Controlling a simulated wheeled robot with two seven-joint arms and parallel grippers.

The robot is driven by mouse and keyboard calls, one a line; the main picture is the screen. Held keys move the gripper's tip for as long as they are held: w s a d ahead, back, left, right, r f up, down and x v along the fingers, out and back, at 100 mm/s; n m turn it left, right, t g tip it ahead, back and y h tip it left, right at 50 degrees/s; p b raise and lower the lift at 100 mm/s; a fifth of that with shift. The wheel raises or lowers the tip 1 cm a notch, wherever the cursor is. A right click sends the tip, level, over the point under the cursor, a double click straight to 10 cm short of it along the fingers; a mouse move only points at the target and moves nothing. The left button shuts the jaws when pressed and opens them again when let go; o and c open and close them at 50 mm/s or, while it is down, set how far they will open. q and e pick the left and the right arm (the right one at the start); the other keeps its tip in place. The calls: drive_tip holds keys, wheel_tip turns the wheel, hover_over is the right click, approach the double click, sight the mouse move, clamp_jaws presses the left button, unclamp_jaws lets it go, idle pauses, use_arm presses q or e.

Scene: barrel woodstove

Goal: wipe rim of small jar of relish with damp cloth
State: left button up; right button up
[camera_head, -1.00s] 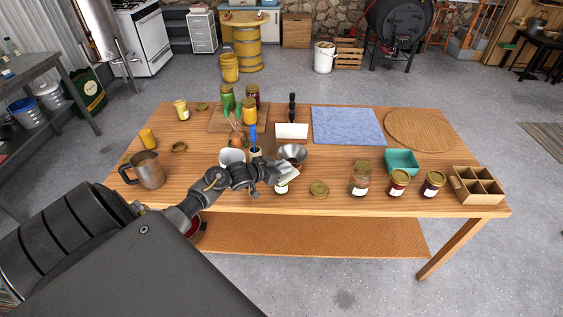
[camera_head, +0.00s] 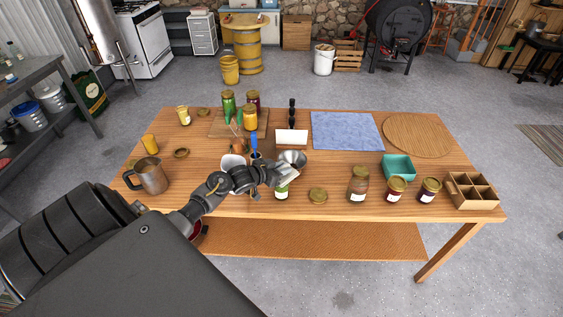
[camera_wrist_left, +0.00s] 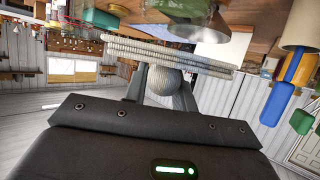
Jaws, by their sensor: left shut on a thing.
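The small jar of relish (camera_head: 281,192), with green contents and a white label, stands near the table's front edge. My left gripper (camera_head: 281,174) is right above it, shut on a pale folded cloth (camera_head: 289,177). The cloth lies over the jar's top and hides the rim, so I cannot tell whether they touch. In the left wrist view the cloth (camera_wrist_left: 170,55) appears as grey ribbed layers squeezed between the fingers. My right gripper is not in view.
A loose lid (camera_head: 318,196) lies right of the jar. Other filled jars (camera_head: 359,184), a teal box (camera_head: 398,167) and a divided carton (camera_head: 472,190) stand further right. A metal bowl (camera_head: 292,158) and a white cup (camera_head: 233,161) are close behind the gripper. A metal pitcher (camera_head: 151,177) stands left.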

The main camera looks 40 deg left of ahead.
use_arm(q)
wheel_tip(320, 180, up, 2)
drive_tip(key=shift+p, duration=0.7)
drive_tip(key=shift+r+p, duration=0.35)
drive_tip(key=shift+r, duration=0.75)
